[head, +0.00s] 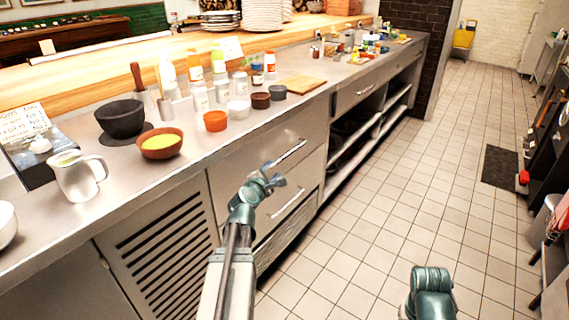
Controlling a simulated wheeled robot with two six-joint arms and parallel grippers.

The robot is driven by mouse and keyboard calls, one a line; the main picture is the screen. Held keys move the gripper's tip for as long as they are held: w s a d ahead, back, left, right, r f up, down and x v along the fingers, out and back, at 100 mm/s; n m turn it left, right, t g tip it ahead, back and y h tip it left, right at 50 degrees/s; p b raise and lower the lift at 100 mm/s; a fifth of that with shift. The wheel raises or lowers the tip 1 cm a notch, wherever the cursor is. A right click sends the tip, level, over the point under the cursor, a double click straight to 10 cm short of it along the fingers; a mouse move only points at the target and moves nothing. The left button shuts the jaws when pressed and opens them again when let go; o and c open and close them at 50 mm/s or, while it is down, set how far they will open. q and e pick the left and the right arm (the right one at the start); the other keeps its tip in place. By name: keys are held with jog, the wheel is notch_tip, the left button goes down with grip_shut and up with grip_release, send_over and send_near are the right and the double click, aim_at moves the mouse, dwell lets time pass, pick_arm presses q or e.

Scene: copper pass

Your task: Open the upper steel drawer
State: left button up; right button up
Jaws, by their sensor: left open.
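The upper steel drawer (237,172) is set in the counter front just under the worktop, and its front looks flush with the counter. Its bar handle (291,150) is a short slanted silver bar. My left gripper (270,172) is open, just below and to the left of this handle. I cannot tell whether it touches the handle or the drawer front. A second drawer with its own bar handle (287,204) is below. Part of my right arm shows at the bottom right, over the floor; its gripper is out of view.
The steel worktop above holds a dark bowl (121,118), a yellow-filled bowl (161,143), a steel jug (78,176), bottles and a cutting board (300,84). Open shelves (350,148) continue to the right. The tiled floor (400,190) in the aisle is clear.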

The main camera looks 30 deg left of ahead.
aim_at(283, 159)
pick_arm(q)
jog(key=b+x, duration=0.3)
jog(key=x, duration=1.1)
jog(key=shift+d, duration=0.1)
grip_shut()
jog(key=shift+s, duration=0.1)
dwell(1.0)
